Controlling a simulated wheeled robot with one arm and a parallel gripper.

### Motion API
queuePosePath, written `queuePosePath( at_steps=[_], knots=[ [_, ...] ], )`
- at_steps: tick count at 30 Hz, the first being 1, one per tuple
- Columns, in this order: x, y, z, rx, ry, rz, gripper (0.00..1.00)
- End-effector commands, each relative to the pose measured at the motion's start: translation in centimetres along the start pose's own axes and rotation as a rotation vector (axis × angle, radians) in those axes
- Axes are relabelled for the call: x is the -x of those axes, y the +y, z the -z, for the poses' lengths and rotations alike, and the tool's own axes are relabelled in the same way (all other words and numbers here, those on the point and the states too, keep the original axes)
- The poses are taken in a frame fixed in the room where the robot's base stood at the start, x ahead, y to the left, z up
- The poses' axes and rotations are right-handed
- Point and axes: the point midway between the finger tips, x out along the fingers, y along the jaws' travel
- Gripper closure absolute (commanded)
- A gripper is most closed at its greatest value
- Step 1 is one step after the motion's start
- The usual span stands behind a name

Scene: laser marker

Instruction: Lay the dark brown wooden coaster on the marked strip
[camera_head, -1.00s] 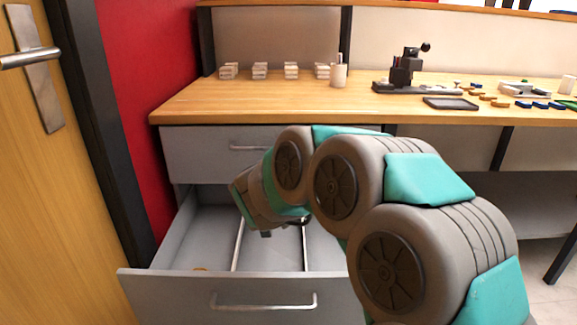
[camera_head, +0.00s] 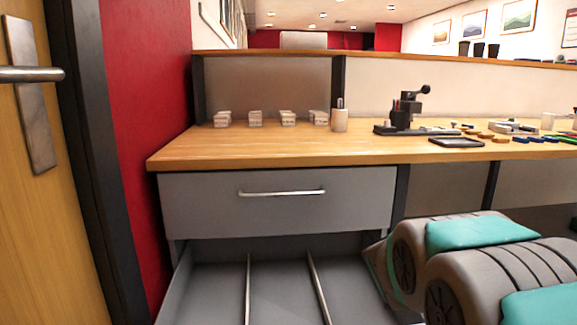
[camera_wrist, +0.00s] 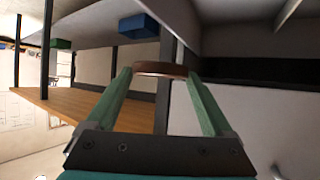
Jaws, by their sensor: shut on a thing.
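The dark brown wooden coaster (camera_wrist: 160,69) shows nearly edge-on in the wrist view as a thin brown disc between my fingertips. My gripper (camera_wrist: 160,75) has two green fingers, shut on the coaster from either side. In the head view my gripper and the coaster are out of sight; only my arm links show at the lower right. I cannot make out the marked strip in either view.
An open grey drawer (camera_head: 215,290) with dividers lies below a shut drawer (camera_head: 285,215). The wooden desk (camera_head: 270,150) bears several pale stacks, a cup (camera_head: 339,120), a black lever device (camera_head: 404,115), a dark tray (camera_head: 456,142) and small coloured pieces. A door (camera_head: 35,200) stands at left.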

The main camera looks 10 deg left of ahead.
Motion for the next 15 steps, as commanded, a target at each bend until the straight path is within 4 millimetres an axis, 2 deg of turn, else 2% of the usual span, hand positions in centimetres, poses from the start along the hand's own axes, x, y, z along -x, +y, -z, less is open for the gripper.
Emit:
queuePosePath(
  at_steps=[15],
  knots=[
    [-0.69,-0.66,-0.78,0.011,0.002,0.015,0.67]
  ],
)
